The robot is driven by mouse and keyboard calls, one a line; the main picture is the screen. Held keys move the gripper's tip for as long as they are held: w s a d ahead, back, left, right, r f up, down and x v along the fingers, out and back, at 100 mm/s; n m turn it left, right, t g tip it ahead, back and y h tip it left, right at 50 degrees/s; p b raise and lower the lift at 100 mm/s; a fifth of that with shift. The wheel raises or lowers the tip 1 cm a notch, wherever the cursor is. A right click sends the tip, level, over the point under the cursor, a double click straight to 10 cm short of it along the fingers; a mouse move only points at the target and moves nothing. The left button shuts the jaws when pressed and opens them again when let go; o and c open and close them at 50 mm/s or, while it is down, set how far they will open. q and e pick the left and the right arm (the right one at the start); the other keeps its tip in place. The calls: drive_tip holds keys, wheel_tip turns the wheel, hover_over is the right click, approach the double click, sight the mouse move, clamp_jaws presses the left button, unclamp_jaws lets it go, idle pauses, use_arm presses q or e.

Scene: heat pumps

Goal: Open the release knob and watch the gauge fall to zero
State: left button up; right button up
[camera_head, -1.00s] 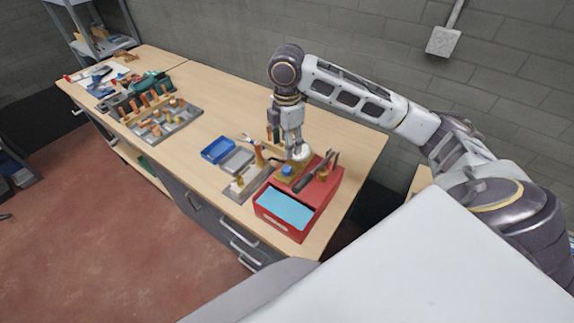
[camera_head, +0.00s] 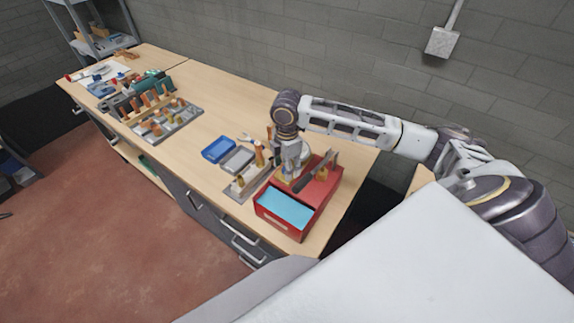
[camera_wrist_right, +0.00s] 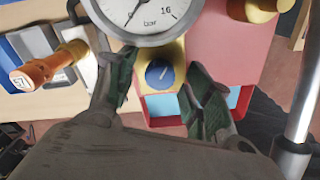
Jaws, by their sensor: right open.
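The release knob (camera_wrist_right: 160,73) is a round blue knob with a white mark, on a brass-coloured block below the gauge in the right wrist view. The pressure gauge (camera_wrist_right: 143,14) has a white face marked "bar" and 16. Its top is cut off, and I cannot read the needle's value for certain. My right gripper (camera_wrist_right: 160,92) is open, with one dark green finger on each side of the knob. I cannot tell whether either finger touches it. In the head view my right gripper (camera_head: 291,160) is over the red test pump (camera_head: 318,190) and hides the knob. My left gripper is not in view.
The pump's red tank holds light blue water (camera_head: 286,209). A lever handle (camera_head: 317,170) rises beside my right gripper. Blue and grey trays (camera_head: 218,150) and a fitting rack (camera_head: 245,184) stand to the left. Farther left is a tool rack (camera_head: 160,118). A wall is behind the bench.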

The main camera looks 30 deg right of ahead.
drive_tip(key=c, duration=1)
drive_tip(key=shift+n, duration=0.5)
drive_tip(key=shift+w+n, duration=0.1)
drive_tip(key=shift+n, duration=2.4)
drive_tip(key=o, duration=1)
